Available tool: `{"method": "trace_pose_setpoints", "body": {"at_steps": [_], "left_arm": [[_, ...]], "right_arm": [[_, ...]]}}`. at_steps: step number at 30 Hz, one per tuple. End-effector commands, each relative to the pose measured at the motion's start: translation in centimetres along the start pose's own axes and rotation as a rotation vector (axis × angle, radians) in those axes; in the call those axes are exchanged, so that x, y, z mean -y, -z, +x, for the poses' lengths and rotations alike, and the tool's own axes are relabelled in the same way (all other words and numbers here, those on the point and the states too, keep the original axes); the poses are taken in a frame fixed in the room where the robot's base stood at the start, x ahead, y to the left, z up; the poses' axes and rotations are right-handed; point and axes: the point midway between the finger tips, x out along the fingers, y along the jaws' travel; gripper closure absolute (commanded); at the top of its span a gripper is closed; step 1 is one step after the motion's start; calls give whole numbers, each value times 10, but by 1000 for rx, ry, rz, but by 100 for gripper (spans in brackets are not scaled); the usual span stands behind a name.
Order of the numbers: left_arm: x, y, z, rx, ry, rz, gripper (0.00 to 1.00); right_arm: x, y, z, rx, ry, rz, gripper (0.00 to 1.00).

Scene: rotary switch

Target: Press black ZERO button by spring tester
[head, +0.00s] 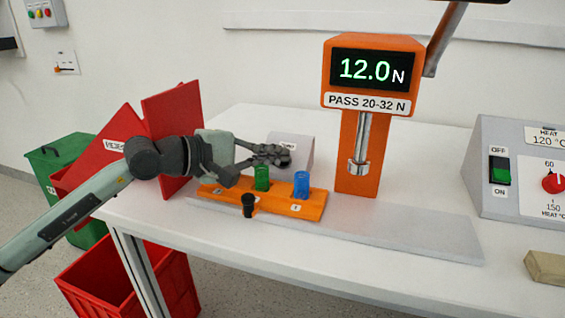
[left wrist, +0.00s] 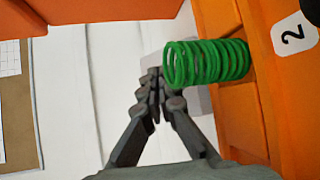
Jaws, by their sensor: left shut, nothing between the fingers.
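My left gripper (head: 280,155) is shut and empty. Its dark fingertips are in front of a small grey box (head: 304,150) with a sloped, labelled face, behind the orange spring rack. I cannot tell the black ZERO button from the dark fingertips there, or whether they touch it. In the left wrist view the fingers (left wrist: 154,82) meet in front of the box's pale grey surface (left wrist: 200,102); no button shows clearly. The orange spring tester (head: 358,150) stands to the right, reading 12.0 N. My right gripper is not in view.
The orange rack (head: 312,212) holds a green spring (head: 262,178), a blue spring (head: 301,184) and a black one (head: 248,206). The green spring (left wrist: 207,62) is close beside my fingers. Red panels (head: 172,125) stand left; a heater box (head: 492,205) stands right.

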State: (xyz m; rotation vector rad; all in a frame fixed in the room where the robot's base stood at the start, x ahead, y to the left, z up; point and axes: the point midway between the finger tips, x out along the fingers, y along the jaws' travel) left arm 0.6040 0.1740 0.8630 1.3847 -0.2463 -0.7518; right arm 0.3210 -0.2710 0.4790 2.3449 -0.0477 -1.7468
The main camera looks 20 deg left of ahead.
Motion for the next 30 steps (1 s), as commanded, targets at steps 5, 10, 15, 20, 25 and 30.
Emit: {"method": "trace_pose_setpoints", "body": {"at_steps": [5, 10, 15, 20, 25, 30], "left_arm": [[0, 0, 0, 0, 0, -1, 100], [0, 0, 0, 0, 0, -1, 100], [1, 1, 1, 0, 0, -1, 100], [2, 2, 3, 0, 0, -1, 100], [3, 3, 4, 0, 1, -1, 100], [4, 4, 5, 0, 1, -1, 100]], "right_arm": [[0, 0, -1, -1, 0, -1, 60], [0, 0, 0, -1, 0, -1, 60], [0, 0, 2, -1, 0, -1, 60], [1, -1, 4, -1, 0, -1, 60], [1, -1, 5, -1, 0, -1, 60], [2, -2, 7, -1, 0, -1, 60]]}}
